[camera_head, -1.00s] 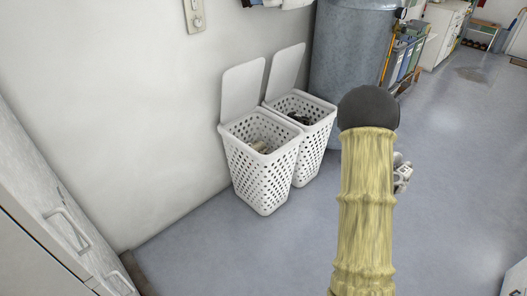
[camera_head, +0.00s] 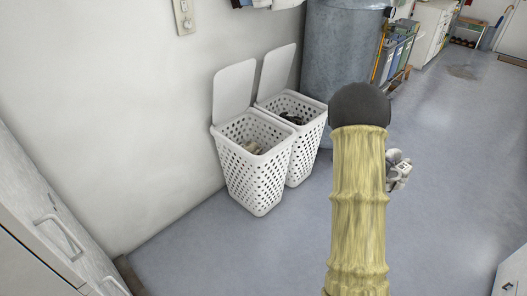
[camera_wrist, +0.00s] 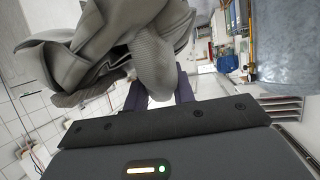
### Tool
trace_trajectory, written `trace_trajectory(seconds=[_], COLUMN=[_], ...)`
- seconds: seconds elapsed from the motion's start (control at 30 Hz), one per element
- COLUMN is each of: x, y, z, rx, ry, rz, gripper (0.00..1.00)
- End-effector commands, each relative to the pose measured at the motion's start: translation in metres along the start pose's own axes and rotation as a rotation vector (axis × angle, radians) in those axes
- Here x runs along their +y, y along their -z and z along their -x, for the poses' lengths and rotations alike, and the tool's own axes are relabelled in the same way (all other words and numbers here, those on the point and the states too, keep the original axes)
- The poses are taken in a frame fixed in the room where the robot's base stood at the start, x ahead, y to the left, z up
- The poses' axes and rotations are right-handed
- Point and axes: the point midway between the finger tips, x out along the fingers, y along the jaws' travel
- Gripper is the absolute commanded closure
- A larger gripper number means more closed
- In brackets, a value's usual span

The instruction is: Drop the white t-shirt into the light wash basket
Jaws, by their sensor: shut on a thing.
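A crumpled pale grey-white garment, the t-shirt (camera_wrist: 165,60), hangs in my gripper (camera_wrist: 160,92) in the wrist view. The dark fingers are shut on it and it covers much of them. In the head view my arm hides the cloth; only a pale part of my wrist shows to its right. Two white perforated baskets with raised lids stand by the wall, left of my arm. The left, nearer basket (camera_head: 258,178) holds beige cloth, so it looks like the light wash basket. The other basket (camera_head: 310,140) holds something dark. My gripper is apart from both.
A large grey metal tank (camera_head: 342,50) stands behind the baskets. Colored bins (camera_head: 395,55) and a white cabinet (camera_head: 438,35) are beyond it. A grey cabinet (camera_head: 40,215) is at the lower left. The floor around the baskets and to the right is clear.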

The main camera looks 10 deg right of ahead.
Motion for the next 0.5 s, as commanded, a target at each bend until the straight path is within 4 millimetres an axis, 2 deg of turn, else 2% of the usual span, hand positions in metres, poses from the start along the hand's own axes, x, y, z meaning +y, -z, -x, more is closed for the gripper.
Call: trace_trajectory(seconds=[0.13,0.27,0.37,0.5], x=[-0.006,-0.021,-0.041,-0.074], y=[-0.006,-0.023,-0.045,-0.088], z=[0.003,0.01,0.021,0.049], rx=[-0.003,-0.006,-0.009,-0.013], ry=[0.03,0.111,0.216,0.408], rz=[0.017,0.05,0.093,0.171], gripper=[1.0,1.0,1.0,1.0])
